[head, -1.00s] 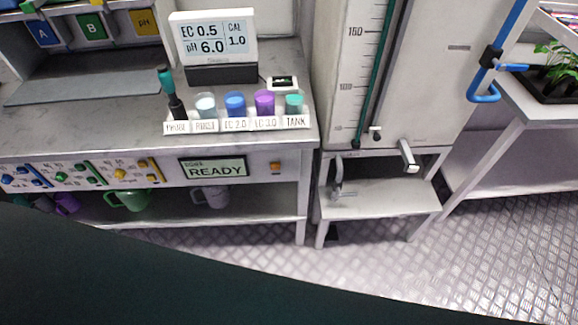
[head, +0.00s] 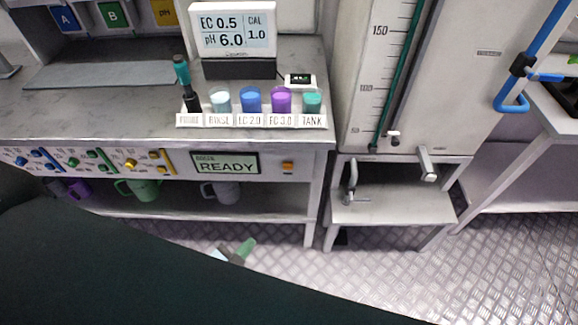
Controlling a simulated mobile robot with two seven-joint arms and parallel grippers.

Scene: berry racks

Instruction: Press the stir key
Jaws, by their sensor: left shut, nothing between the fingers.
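An orange key (head: 288,166) sits on the bench's front panel, just right of a display (head: 224,163) that reads READY. I cannot read a stir label on the key. My left gripper (head: 245,248) shows only as a small green tip over the floor, below the shelf and lower left of the key. It is shut and empty, clear of the panel. The rest of it is hidden behind a dark part of my own body in the foreground. My right gripper is not in view.
Several colored knobs and sliders (head: 92,160) line the panel at left. Labeled cups and a probe (head: 191,98) stand on the bench below a meter (head: 235,30). Mugs (head: 220,192) sit on the shelf beneath. A small step (head: 390,206) stands right; the floor before the bench is clear.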

